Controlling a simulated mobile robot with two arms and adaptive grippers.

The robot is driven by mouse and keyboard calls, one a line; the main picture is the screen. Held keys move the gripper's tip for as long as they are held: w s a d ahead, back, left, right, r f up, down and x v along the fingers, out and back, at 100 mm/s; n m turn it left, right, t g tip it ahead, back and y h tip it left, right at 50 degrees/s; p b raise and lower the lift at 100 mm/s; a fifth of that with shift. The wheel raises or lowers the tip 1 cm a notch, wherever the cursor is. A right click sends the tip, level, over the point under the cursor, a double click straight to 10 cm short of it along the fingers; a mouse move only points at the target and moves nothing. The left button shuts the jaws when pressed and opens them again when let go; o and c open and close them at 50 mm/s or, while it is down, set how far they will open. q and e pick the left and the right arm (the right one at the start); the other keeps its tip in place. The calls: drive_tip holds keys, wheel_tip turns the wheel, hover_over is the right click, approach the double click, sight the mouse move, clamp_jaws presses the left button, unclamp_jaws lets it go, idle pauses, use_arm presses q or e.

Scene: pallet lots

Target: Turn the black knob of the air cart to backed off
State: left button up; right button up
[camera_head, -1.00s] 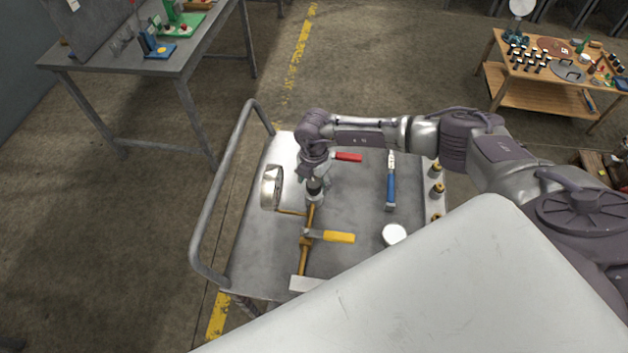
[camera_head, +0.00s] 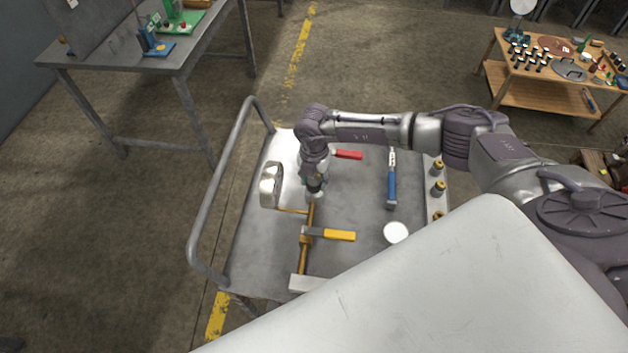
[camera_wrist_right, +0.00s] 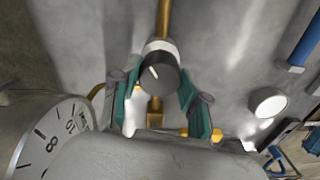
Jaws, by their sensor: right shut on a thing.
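The black knob (camera_wrist_right: 160,74) sits on a pale collar on the brass pipe of the air cart (camera_head: 345,262). A white mark on its face points to the upper left in the right wrist view. My right gripper (camera_wrist_right: 158,88) is shut on the knob, with a teal-padded finger on either side. In the head view my right gripper (camera_head: 314,183) points down at the pipe and mostly hides the knob. A large round gauge (camera_wrist_right: 45,142) stands beside it at the left; its needle is not readable. My left gripper is not in view.
The cart also carries a yellow-handled lever (camera_head: 340,235), a red handle (camera_head: 348,155), a blue handle (camera_head: 391,185), a round white disc (camera_head: 396,232) and several brass fittings (camera_head: 438,188). A tubular rail (camera_head: 212,205) bounds its left side. A grey table (camera_head: 150,62) stands beyond.

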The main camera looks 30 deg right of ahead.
drive_tip(key=n+b, duration=0.4)
drive_tip(key=n, duration=0.2)
drive_tip(key=shift+f, duration=0.15)
drive_tip(key=n+b, duration=0.6)
drive_tip(key=shift+n, duration=0.4)
drive_tip(key=n+b, duration=0.9)
drive_tip(key=n, duration=0.1)
drive_tip(key=n+b, duration=0.4)
drive_tip(key=n, duration=0.1)
drive_tip(key=shift+b, duration=0.35)
drive_tip(key=shift+r+n+b, duration=0.2)
drive_tip(key=shift+n+b, duration=0.95)
drive_tip(key=shift+n, duration=0.75)
drive_tip(key=o, duration=1.1)
drive_tip(key=shift+o, duration=0.2)
